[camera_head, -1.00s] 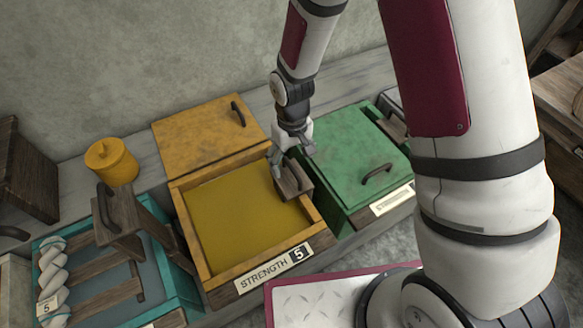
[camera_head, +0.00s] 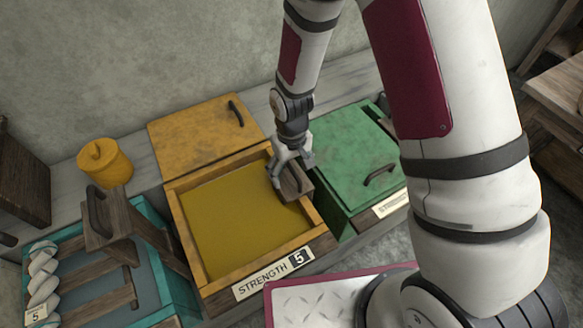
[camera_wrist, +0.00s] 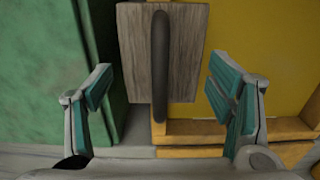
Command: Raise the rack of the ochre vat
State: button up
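The ochre vat (camera_head: 189,258) is open, with yellow-ochre liquid inside and a label reading STRENGTH 5 on its front. A wooden block with a dark upright handle, the rack's handle end (camera_head: 297,184), stands at the vat's right rim. The wrist view shows the block (camera_wrist: 190,60) and its dark handle (camera_wrist: 160,65) head-on. My gripper (camera_head: 285,172) is at this block. In the wrist view, its teal-padded fingers (camera_wrist: 160,86) are spread wide on either side of the handle, with gaps on both sides. The rest of the rack is hidden.
The ochre lid (camera_head: 200,125) lies behind the vat. A green lidded vat (camera_head: 350,155) stands close on the right. A teal vat (camera_head: 160,275) with a raised wooden handle post (camera_head: 115,222) is on the left. A yellow canister (camera_head: 105,162) stands at the back left.

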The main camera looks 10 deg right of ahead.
grip_shut()
jog(key=shift+r+p, duration=2.2)
jog(key=shift+r, duration=2.15)
notch_tip(320, 180, up, 10)
jog(key=p, duration=0.4)
jog(key=shift+f, duration=0.15)
jog(key=shift+o, duration=1.6)
grip_release()
notch_tip(320, 180, up, 7)
jog(key=p, duration=0.2)
